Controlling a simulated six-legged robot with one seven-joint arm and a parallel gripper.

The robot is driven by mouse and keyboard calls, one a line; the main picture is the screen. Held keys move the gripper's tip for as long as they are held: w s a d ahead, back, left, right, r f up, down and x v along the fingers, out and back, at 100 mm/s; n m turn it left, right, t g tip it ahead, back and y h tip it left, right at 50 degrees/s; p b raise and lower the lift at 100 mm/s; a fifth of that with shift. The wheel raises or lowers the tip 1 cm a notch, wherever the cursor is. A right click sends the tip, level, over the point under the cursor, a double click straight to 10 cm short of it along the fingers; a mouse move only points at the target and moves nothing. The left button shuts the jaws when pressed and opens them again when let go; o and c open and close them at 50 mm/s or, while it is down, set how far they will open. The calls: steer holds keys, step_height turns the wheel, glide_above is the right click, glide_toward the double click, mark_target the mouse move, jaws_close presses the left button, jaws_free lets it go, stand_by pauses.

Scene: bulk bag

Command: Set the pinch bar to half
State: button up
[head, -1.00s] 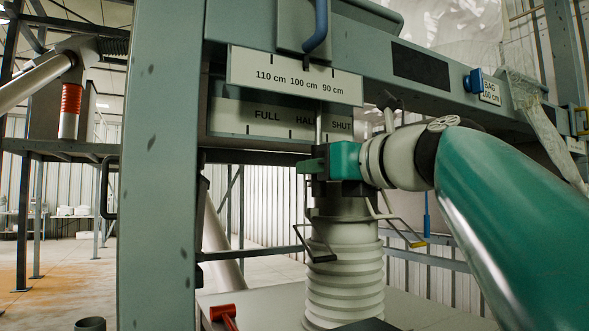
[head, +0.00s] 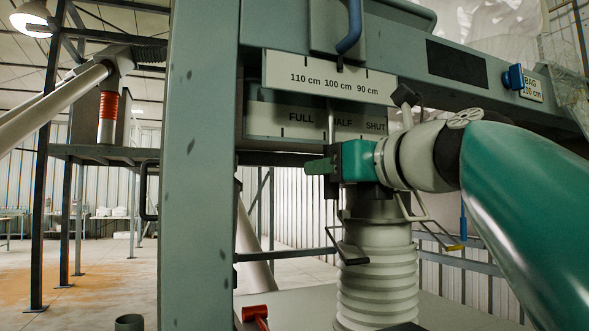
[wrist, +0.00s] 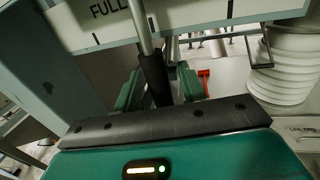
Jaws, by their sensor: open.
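The pinch bar is a grey rod with a black grip (wrist: 155,78), hanging in front of the scale plate (head: 262,121) marked FULL, HALF and SHUT. In the head view the pinch bar's rod (head: 331,122) crosses the left end of the word HALF. My gripper (head: 325,166) is at the lower end of the bar, below the plate. In the wrist view my gripper (wrist: 158,74) has its green fingers apart, one on each side of the black grip. Whether either finger touches the grip cannot be told. HALF and SHUT are out of sight in the wrist view.
A second plate (head: 325,78) reading 110, 100 and 90 cm sits above, with a blue handle (head: 350,28). A ribbed white spout (head: 378,270) hangs below my gripper, with bent wire hooks beside it. A red-headed tool (head: 256,313) lies low. A thick post (head: 195,170) stands left.

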steer(key=v, duration=1.3)
steer(key=shift+s, duration=0.15)
steer(key=shift+d+r, duration=0.1)
steer(key=shift+d, duration=0.05)
step_height(320, 180, down, 26)
steer(key=w+a+n+g+h, duration=0.25)
steer(key=n+g+h, duration=0.2)
steer(key=n, duration=0.85)
steer(key=s+d+f+n+g+h, duration=0.1)
steer(key=s+f+n+g+h, duration=0.1)
steer(key=f+n, duration=0.6)
steer(key=s+d+f+n+g+h, duration=0.1)
steer(key=s+f+n+g+h, duration=0.1)
steer(key=f+n, duration=0.7)
step_height(320, 180, down, 8)
steer(key=s+g, duration=0.1)
steer(key=s, duration=0.1)
steer(key=shift+s+f+g, duration=0.15)
steer(key=shift+s+g, duration=0.2)
steer(key=shift+s, duration=0.05)
steer(key=shift+a, duration=0.1)
